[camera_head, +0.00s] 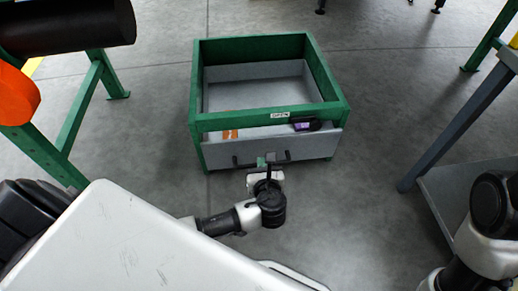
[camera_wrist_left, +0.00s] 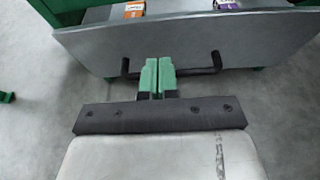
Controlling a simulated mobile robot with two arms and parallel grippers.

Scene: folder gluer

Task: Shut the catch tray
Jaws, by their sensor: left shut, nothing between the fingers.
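The catch tray (camera_head: 270,151) is a grey drawer low in a green frame (camera_head: 337,92). It stands partly out: a gap with its contents shows between the green front rail and its grey front panel. A white label reading "OPEN" is on the rail. In the left wrist view the grey panel (camera_wrist_left: 185,45) carries a dark bar handle (camera_wrist_left: 207,70). My left gripper (camera_head: 268,160) is at the middle of the handle, its green fingertips (camera_wrist_left: 159,72) shut together with nothing between them. They overlap the bar; whether they touch it I cannot tell. My right gripper is out of view.
An orange item (camera_head: 230,132) and a dark item with a purple face (camera_head: 303,125) lie inside the tray front. A green stand with a black roller (camera_head: 65,25) is at left. A grey-legged table (camera_head: 460,125) is at right. Floor around the frame is clear.

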